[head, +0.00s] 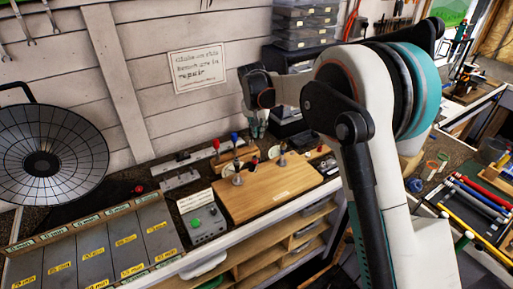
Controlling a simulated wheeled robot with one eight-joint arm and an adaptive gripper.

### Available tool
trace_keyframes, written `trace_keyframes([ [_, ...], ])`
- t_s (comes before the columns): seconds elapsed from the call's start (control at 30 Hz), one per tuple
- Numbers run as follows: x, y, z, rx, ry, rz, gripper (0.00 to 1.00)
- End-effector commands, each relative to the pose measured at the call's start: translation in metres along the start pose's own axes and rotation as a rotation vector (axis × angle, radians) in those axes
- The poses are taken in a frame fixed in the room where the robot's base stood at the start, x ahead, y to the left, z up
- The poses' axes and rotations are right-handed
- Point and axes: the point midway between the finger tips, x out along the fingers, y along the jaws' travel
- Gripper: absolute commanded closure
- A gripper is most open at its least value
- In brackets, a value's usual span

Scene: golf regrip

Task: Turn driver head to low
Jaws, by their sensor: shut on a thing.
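My gripper (258,130) points down over the back of the workbench, behind the wooden board, with teal parts at its fingers. It is small and partly blurred here. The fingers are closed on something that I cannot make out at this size. I cannot pick out the driver head for certain or see which way it is turned. A wooden board (262,203) lies on the bench in front of the gripper, with metal clamps on it. One clamp with a blue handle (234,138) stands to the left of the gripper, and a red handle (216,145) is further left.
A grey box with a green button (207,222) stands left of the board. A large round dark dish (40,160) leans against the wall. Stacked drawers (303,22) stand behind my arm. A tray of coloured tubes (475,205) is at right.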

Motion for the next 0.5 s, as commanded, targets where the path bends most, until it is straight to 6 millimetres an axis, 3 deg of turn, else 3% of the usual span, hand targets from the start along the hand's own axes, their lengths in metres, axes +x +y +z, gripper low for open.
trace_keyframes([
  [0.27, 0.016, 0.007, -0.005, 0.070, 0.014, 0.015, 1.00],
  [0.5, 0.059, 0.008, -0.005, 0.067, 0.014, 0.014, 1.00],
])
